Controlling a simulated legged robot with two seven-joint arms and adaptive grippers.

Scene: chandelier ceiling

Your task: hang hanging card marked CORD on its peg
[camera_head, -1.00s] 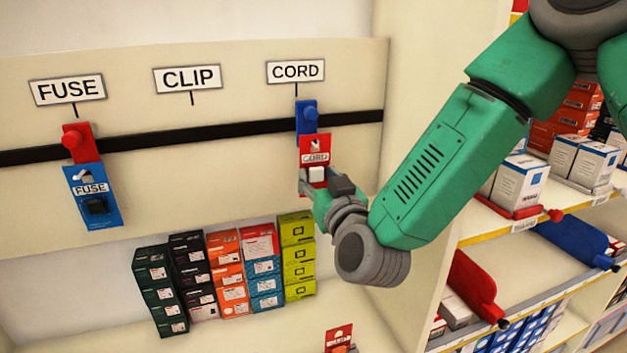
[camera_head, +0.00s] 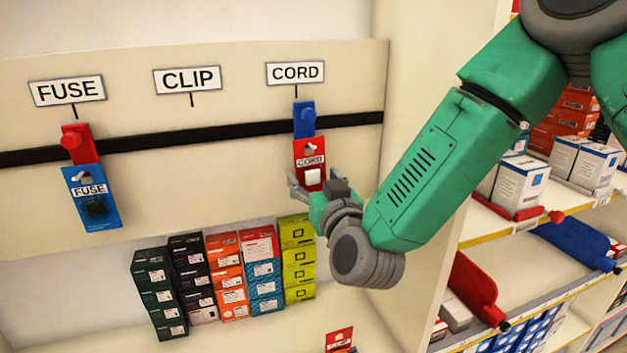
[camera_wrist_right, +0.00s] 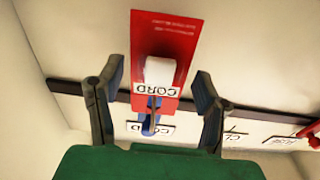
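The red card marked CORD (camera_head: 301,152), with a white item on its front, hangs upright just below the blue peg holder (camera_head: 305,118) under the CORD sign (camera_head: 295,73). A pale peg tip shows at the card's top hole. My right gripper (camera_head: 317,186) is at the card's lower part, its fingers apart. In the right wrist view, which is upside down, the card (camera_wrist_right: 180,40) lies between the open fingers (camera_wrist_right: 158,75) with a gap on both sides. My left gripper is not in view.
A blue FUSE card (camera_head: 92,212) hangs from the red holder (camera_head: 76,143) at left. Stacked boxes (camera_head: 222,275) stand on the shelf below. Another red card (camera_head: 339,338) shows at the bottom edge. Stocked shelves (camera_head: 540,225) are at right.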

